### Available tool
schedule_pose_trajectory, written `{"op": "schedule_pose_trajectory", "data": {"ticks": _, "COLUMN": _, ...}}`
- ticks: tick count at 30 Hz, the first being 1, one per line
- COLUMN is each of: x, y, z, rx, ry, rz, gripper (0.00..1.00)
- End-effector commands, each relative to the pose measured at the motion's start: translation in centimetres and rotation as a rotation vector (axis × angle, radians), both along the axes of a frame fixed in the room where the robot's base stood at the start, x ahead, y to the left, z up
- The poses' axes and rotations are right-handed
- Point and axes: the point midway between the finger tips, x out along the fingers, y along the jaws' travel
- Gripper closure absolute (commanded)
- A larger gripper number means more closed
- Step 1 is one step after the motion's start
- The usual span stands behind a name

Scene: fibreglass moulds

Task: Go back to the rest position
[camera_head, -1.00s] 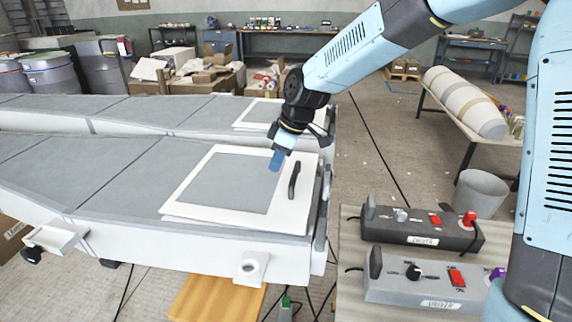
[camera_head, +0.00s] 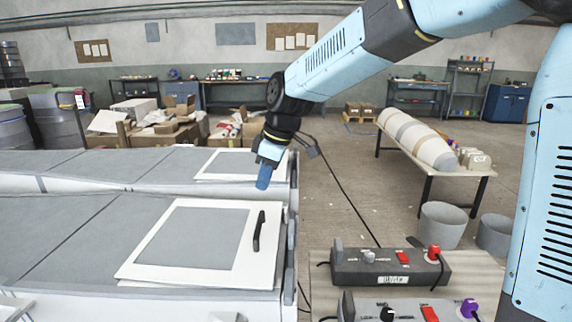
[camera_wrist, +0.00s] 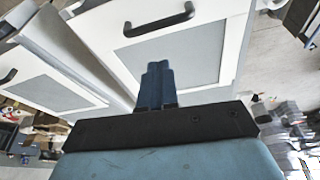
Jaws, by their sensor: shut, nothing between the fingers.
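My gripper (camera_head: 264,177) hangs from the blue and black arm, fingers pointing down, above the far end of the near mould. It is shut and holds nothing. In the wrist view its blue fingers (camera_wrist: 157,85) are together, in front of a white-framed panel. The near mould (camera_head: 50,225) is a long grey and white body with a white-framed panel (camera_head: 150,262) and a black handle (camera_head: 259,231) on top. My gripper appears apart from the handle (camera_wrist: 160,20). The far mould (camera_head: 110,168) lies behind, with a similar panel (camera_head: 215,178).
Two control boxes (camera_head: 390,266) with red switches stand on a table at the lower right. Grey bins (camera_head: 442,224) stand on the floor behind it. A striped rounded body (camera_head: 415,140) lies on a table at the right. Open floor (camera_head: 355,190) lies between.

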Motion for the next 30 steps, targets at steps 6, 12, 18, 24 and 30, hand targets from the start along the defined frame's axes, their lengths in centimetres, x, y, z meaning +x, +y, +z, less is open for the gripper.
{"op": "schedule_pose_trajectory", "data": {"ticks": 6, "x": -1.7, "y": -7.3, "z": 1.9, "rx": -0.063, "ry": -0.047, "rz": -0.268, "gripper": 1.0}}
{"op": "schedule_pose_trajectory", "data": {"ticks": 12, "x": -4.0, "y": -13.7, "z": 3.5, "rx": -0.082, "ry": -0.084, "rz": -0.521, "gripper": 1.0}}
{"op": "schedule_pose_trajectory", "data": {"ticks": 18, "x": -7.2, "y": -19.8, "z": 4.8, "rx": -0.067, "ry": -0.116, "rz": -0.775, "gripper": 1.0}}
{"op": "schedule_pose_trajectory", "data": {"ticks": 24, "x": -11.1, "y": -25.3, "z": 5.4, "rx": -0.017, "ry": -0.136, "rz": -1.025, "gripper": 1.0}}
{"op": "schedule_pose_trajectory", "data": {"ticks": 30, "x": -15.3, "y": -30.0, "z": 5.1, "rx": 0.061, "ry": -0.142, "rz": -1.259, "gripper": 1.0}}
